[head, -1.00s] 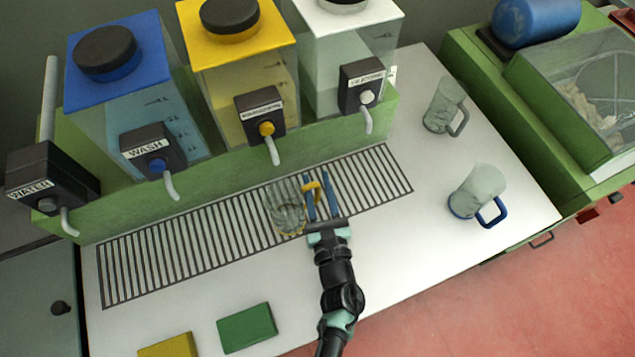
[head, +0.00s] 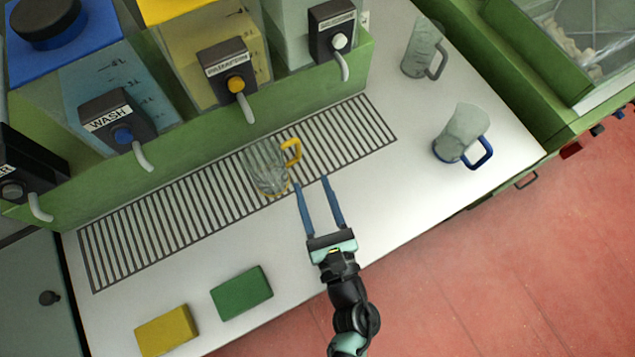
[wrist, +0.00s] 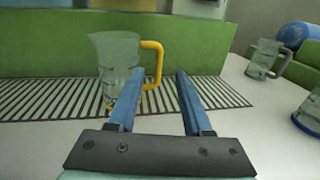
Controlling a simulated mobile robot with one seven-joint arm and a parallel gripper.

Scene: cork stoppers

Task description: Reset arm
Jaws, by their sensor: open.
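My gripper (head: 312,182) is open and empty, with its two blue fingers apart over the white counter, just in front of the drain grate. A clear mug with a yellow handle (head: 266,168) stands upright on the grate, ahead and to the left of the fingertips. In the wrist view the yellow-handled mug (wrist: 117,62) shows beyond the left finger, which hides part of its lower side. The gripper (wrist: 160,72) has nothing between its fingers there.
The drain grate (head: 160,215) runs below dispensers with spouts. A blue-handled mug (head: 462,135) and a grey-handled mug (head: 422,48) stand on the right. A green sponge (head: 241,292) and a yellow sponge (head: 166,330) lie at the front left. The counter (head: 400,190) is clear right of my gripper.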

